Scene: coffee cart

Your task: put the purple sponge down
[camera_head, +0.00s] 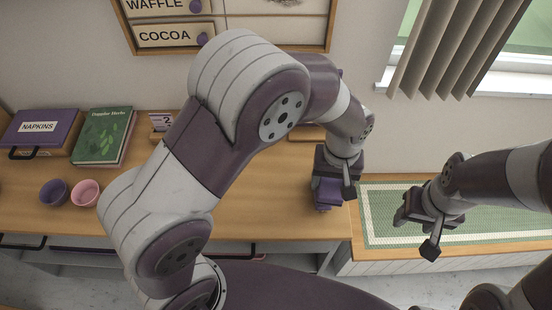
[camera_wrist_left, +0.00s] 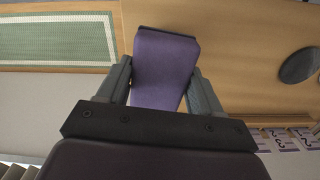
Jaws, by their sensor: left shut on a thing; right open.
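The purple sponge (camera_head: 327,194) is a block held in my left gripper (camera_head: 334,187), over the right end of the wooden counter. In the left wrist view the sponge (camera_wrist_left: 163,68) sits between the two fingers of my left gripper (camera_wrist_left: 163,85), with a finger on each side. I cannot tell whether its lower end touches the counter. My right gripper (camera_head: 418,222) is open and empty, in front of the green mat to the right.
The wooden counter (camera_head: 270,205) is bare around the sponge. A green mat with a pale border (camera_head: 385,195) lies to the right. Purple bowl (camera_head: 54,192), pink bowl (camera_head: 85,193), green book (camera_head: 103,136) and napkin box (camera_head: 40,130) stand at the left.

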